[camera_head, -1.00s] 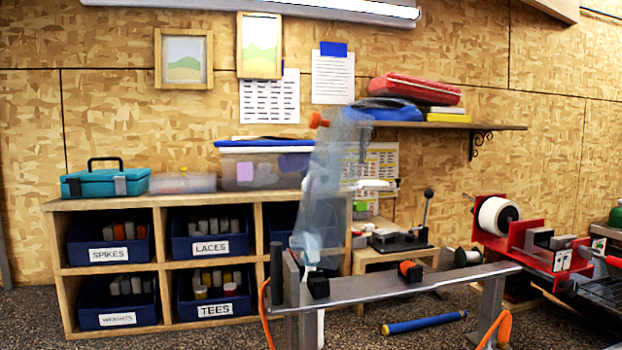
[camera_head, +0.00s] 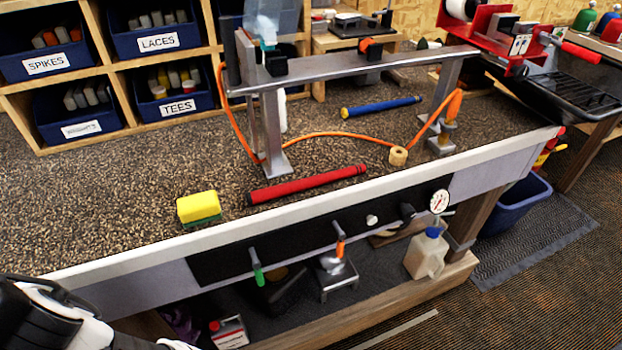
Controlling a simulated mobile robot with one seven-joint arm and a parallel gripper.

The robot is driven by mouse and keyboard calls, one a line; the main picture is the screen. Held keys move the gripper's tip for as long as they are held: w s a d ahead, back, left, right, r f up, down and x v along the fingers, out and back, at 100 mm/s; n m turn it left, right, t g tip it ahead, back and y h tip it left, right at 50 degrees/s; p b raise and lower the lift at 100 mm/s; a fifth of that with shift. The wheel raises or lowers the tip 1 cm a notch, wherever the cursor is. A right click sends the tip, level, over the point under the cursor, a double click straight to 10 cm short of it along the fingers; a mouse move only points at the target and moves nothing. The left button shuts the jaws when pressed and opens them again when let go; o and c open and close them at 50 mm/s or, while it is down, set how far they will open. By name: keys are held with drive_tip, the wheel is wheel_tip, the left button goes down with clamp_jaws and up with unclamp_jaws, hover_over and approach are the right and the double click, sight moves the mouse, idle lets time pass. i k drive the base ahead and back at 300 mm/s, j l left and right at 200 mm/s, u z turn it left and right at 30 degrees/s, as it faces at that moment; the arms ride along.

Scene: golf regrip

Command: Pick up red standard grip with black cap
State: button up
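A red grip (camera_head: 306,184) lies on the speckled bench top (camera_head: 120,205), near its front edge and slightly tilted up to the right in the picture. A blue grip (camera_head: 381,107) lies farther back and to the right, apart from the red one. Part of my white and black arm shows at the lower left corner, well short of the red grip. My gripper's fingers are not in view.
A yellow and green sponge (camera_head: 198,207) sits left of the red grip. A metal stand (camera_head: 272,130) with an orange cord rises behind it. The white bench edge (camera_head: 300,200) runs in front, with a shelf below.

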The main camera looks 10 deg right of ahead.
sight(259, 196)
drive_tip(key=i+l, duration=0.1)
drive_tip(key=l, duration=0.65)
drive_tip(key=i+l, duration=0.25)
drive_tip(key=i, duration=0.3)
